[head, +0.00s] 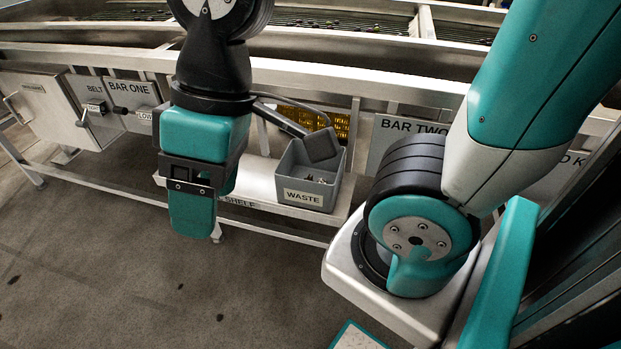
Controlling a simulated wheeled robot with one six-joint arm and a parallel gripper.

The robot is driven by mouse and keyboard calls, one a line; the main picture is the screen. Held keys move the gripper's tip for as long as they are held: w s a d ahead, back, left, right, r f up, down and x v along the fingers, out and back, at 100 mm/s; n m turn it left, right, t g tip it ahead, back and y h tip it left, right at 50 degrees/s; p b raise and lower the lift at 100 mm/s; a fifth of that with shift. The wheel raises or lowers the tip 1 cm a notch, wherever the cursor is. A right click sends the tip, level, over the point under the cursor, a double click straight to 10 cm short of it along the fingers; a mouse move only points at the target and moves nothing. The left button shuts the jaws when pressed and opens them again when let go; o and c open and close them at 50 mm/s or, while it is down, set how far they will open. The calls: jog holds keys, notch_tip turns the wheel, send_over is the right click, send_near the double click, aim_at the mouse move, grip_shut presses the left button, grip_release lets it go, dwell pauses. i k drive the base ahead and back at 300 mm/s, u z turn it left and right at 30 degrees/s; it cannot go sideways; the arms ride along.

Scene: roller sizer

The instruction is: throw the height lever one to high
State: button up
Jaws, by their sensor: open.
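The BAR ONE panel (130,92) is on the machine's front at the left. Its height lever (121,110) is a small dark handle lying roughly level, beside a plate reading LOW (145,115). The lever's exact setting is too small to tell, and no HIGH mark is readable. My gripper (192,212) hangs pointing down, right of the lever and apart from it in the picture. One teal finger shows; the other seems hidden behind it. The gripper is open and I see nothing in it.
The BELT box (94,98) with its own small switch is left of the panel. A grey WASTE bin (306,196) stands on the low shelf (262,200). The BAR TWO panel (392,134) is farther right, partly behind my arm. Floor in front at left is clear.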

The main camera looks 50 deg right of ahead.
aim_at(128, 112)
jog(key=u, duration=0.4)
jog(key=i, duration=1.05)
jog(key=u, duration=0.1)
